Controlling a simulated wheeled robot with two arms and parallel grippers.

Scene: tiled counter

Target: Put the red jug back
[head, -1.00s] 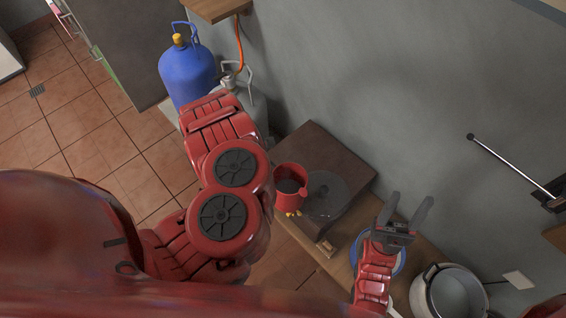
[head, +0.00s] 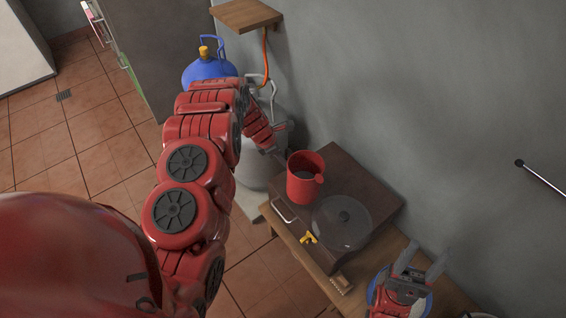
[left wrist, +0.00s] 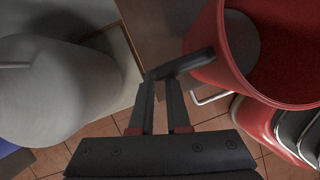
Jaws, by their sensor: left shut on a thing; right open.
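The red jug (head: 304,182) appears upright over the left part of a dark brown slab (head: 376,201). I cannot tell whether it touches the slab or hangs just above it. My left gripper (head: 281,153) is at the jug's far left side, partly hidden. In the left wrist view its dark fingers (left wrist: 160,98) are shut on the jug's dark handle (left wrist: 186,64), with the red jug wall (left wrist: 218,62) to the right. My right gripper (head: 408,278) is open and empty at the lower right, over a blue-rimmed round thing.
A round see-through disc (head: 342,223) lies on the slab, right of the jug. A yellow piece (head: 309,238) is at the slab's front edge. A grey gas cylinder (head: 257,165) and a blue one (head: 208,70) stand left. The grey wall closes the back.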

